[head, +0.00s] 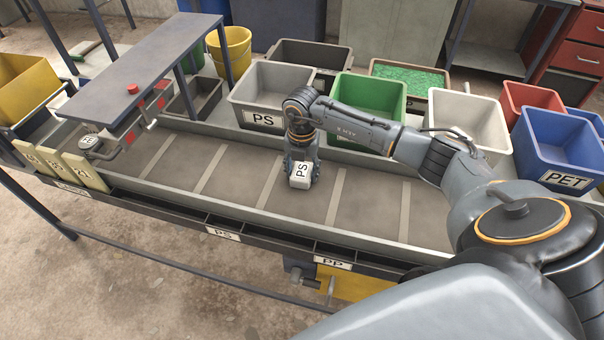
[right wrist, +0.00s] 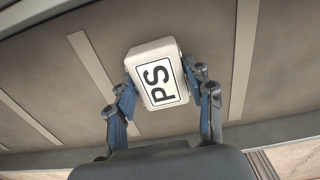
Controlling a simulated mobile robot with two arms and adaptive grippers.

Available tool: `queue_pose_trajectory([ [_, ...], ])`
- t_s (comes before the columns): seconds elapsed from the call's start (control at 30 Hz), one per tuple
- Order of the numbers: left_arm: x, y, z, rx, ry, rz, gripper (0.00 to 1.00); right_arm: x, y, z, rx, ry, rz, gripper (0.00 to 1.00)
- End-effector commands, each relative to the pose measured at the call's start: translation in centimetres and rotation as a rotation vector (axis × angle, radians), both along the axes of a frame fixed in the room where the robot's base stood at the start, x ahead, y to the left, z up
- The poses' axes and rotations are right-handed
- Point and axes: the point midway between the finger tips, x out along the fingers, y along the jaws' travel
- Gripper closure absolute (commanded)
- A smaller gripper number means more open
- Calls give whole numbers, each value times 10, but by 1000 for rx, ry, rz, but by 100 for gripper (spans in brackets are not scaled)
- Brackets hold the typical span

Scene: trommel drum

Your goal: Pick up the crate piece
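A white block with a black PS label (head: 300,177) is at the middle of the grey belt (head: 245,187) in the head view; it is the likely crate piece. My right gripper (head: 300,165) reaches down over it. In the right wrist view the block (right wrist: 157,76) sits between the two blue fingers of the gripper (right wrist: 158,88), slightly tilted, with a finger against each side. The gripper looks shut on it. Whether the block touches the belt is hard to tell. My left gripper is not in view.
Behind the belt stand a grey PS bin (head: 275,85), a green bin (head: 372,92), a white bin (head: 470,112) and a blue PET bin (head: 558,145). A round weight-like piece (head: 88,141) lies at the belt's left end under a grey raised shelf (head: 140,60). Most of the belt is clear.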

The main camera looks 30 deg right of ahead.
Motion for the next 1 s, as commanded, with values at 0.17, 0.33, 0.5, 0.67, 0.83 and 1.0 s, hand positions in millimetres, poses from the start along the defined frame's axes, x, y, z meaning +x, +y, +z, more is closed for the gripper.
queue_pose_trajectory([
  [0.17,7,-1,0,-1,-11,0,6,0,0,0,0,0,0,80],
  [0.33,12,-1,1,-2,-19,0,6,0,0,0,-1,-1,0,80],
  [0.5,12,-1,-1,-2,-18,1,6,1,-1,8,0,-3,0,80],
  [0.67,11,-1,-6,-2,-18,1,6,1,-1,28,0,-4,0,80],
  [0.83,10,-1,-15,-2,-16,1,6,-20,9,56,-2,-6,4,80],
  [1.0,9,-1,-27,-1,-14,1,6,-52,25,92,-3,-4,5,80],
])
